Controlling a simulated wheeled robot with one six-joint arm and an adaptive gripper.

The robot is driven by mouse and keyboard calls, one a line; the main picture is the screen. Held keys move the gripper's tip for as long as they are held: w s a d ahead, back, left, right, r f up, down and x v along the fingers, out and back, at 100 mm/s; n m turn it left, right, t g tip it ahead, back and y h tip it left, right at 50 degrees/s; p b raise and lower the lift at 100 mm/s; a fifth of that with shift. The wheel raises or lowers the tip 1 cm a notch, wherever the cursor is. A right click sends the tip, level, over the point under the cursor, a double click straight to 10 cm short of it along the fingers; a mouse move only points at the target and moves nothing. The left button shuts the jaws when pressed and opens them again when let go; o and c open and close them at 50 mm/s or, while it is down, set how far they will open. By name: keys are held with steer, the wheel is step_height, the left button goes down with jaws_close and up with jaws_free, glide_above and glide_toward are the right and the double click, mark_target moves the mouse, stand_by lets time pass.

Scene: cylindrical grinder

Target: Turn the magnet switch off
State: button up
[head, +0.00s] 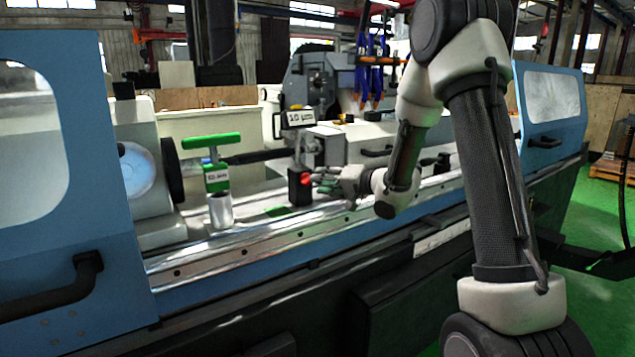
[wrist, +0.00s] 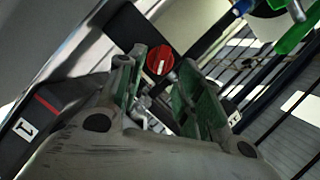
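The magnet switch is a round red knob (head: 306,180) on the side of a black block (head: 297,190) that stands on the machine's bed. In the wrist view the red knob (wrist: 160,60) shows a white pointer line, near upright in that picture. My gripper (head: 325,181) is just right of the block, level with the knob. In the wrist view its green-padded fingers (wrist: 160,88) are apart with a gap between them, and nothing is held. The knob appears ahead of that gap. I cannot tell whether a fingertip touches it.
A display reading 10 µm (head: 300,118) is above the block. A green-handled tool (head: 217,180) stands on the bed to the left. The blue left door (head: 70,170) and right door (head: 550,105) flank the opening. Blue clamps (head: 370,70) hang behind.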

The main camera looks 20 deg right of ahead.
mark_target(307, 180)
steer(key=shift+x, duration=1.7)
jaws_close()
